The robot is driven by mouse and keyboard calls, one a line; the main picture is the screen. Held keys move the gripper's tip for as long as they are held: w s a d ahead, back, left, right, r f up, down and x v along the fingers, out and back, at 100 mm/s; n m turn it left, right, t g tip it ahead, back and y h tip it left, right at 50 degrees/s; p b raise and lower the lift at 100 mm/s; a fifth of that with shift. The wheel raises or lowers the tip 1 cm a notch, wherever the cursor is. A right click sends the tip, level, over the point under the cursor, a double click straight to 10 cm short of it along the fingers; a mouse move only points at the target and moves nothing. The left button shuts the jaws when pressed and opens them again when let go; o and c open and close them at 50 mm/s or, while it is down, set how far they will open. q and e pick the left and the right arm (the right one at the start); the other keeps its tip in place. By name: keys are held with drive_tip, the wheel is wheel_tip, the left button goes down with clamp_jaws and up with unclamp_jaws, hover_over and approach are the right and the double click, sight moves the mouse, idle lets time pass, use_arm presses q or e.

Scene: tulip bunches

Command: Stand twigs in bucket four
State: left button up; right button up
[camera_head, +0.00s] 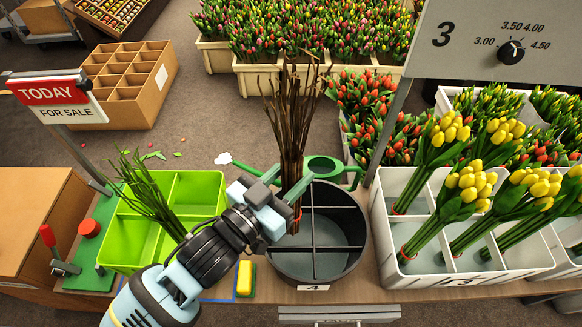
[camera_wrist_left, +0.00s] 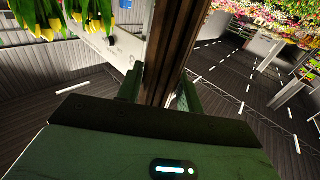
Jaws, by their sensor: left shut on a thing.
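My left gripper (camera_head: 280,188) is shut around a bundle of brown twigs (camera_head: 291,120). In the left wrist view the twigs (camera_wrist_left: 170,50) stand between the two fingers (camera_wrist_left: 160,98). The bundle is upright, with a red band near its lower end. Its lower end shows over the left part of the dark round bucket (camera_head: 320,277), which has dividers and a label reading 4. I cannot tell whether the twigs touch the bucket floor. My right gripper is not in view.
A green crate (camera_head: 200,190) with green stems stands left of the bucket. A green watering can (camera_head: 335,168) is behind it. A white crate (camera_head: 384,215) with yellow tulips stands right. A yellow sponge (camera_head: 246,278) lies in front.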

use_arm(q)
wheel_tip(320, 180, down, 2)
drive_tip(key=shift+f+b, duration=0.25)
drive_tip(key=shift+b, duration=0.35)
wheel_tip(320, 180, down, 11)
drive_tip(key=b, duration=0.6)
idle(0.3)
drive_tip(key=shift+f+b, duration=0.35)
drive_tip(key=shift+f, duration=0.2)
drive_tip(key=o, duration=1.9)
drive_tip(key=shift+o, duration=0.2)
